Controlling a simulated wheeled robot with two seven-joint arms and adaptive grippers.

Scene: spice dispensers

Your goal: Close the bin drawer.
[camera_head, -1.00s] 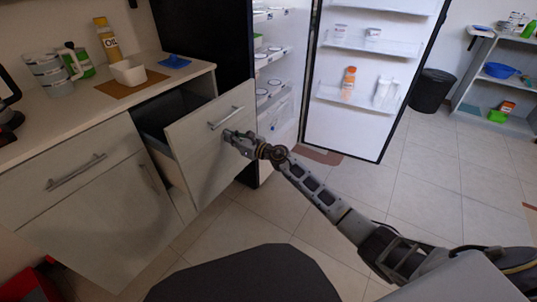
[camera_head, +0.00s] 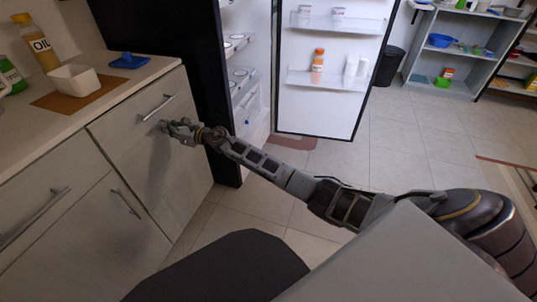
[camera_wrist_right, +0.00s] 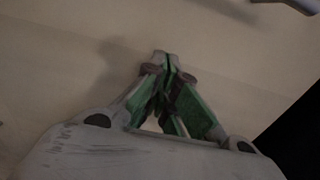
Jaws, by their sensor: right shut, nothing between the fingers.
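The bin drawer (camera_head: 150,165) is the tall pale front under the counter's right end, beside the fridge. Its front sits about flush with the cabinet, and no bin opening shows above it. Its bar handle (camera_head: 158,108) is near the top. My right gripper (camera_head: 166,127) is at the drawer front, just below and right of the handle. In the right wrist view the gripper (camera_wrist_right: 163,58) is shut and empty, its fingertips against or very near the pale front (camera_wrist_right: 75,45). I cannot tell exact contact. My left gripper is not in view.
The black fridge stands to the right with its door (camera_head: 325,70) wide open. The counter holds an oil bottle (camera_head: 37,45), a white bowl (camera_head: 74,80) on a brown board (camera_head: 110,88) and a blue item (camera_head: 129,61). Floor is clear right of the cabinet.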

